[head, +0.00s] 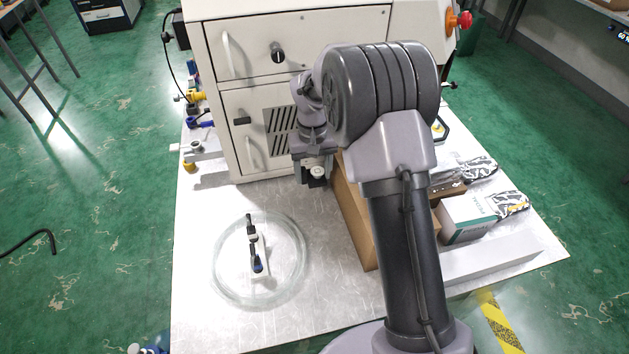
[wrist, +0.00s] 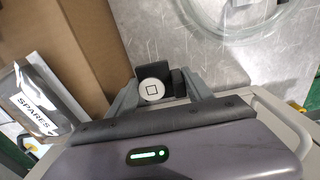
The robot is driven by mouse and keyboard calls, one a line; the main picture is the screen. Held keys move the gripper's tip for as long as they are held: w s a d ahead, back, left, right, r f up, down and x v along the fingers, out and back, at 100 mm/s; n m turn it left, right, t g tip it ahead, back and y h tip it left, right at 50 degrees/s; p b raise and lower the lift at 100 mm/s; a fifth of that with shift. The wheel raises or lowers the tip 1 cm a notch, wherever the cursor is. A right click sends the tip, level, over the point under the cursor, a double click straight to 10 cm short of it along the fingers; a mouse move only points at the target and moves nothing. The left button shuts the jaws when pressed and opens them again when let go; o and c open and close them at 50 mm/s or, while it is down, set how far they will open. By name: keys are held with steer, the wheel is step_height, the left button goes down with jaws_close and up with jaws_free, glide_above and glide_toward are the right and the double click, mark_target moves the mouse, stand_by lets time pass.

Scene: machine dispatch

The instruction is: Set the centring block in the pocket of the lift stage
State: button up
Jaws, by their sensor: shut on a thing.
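My gripper (head: 313,173) hangs over the plate in front of the cabinet and points down. In the wrist view my gripper (wrist: 160,84) has its two grey fingers around a dark block, taken as the centring block (wrist: 153,72). A round white face with a square outline shows at this block, and a smaller dark piece sits just right of it. A whitish round part and dark body also show at the fingers in the head view. I cannot make out the lift stage or its pocket for certain.
A pale cabinet (head: 290,50) stands at the back. A cardboard box (head: 352,215) is close right of my gripper, with bags and cartons beyond. A clear hose coil (head: 222,285) surrounds a toggle clamp (head: 254,255) at front left. Bare plate lies between coil and box.

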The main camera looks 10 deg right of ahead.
mark_target(313, 200)
step_height(313, 200, down, 9)
steer(key=b, duration=0.2)
steer(key=shift+w+b, duration=0.1)
steer(key=shift+b, duration=0.25)
steer(key=shift+r, duration=0.25)
steer(key=shift+f, duration=0.15)
steer(key=o, duration=1.5)
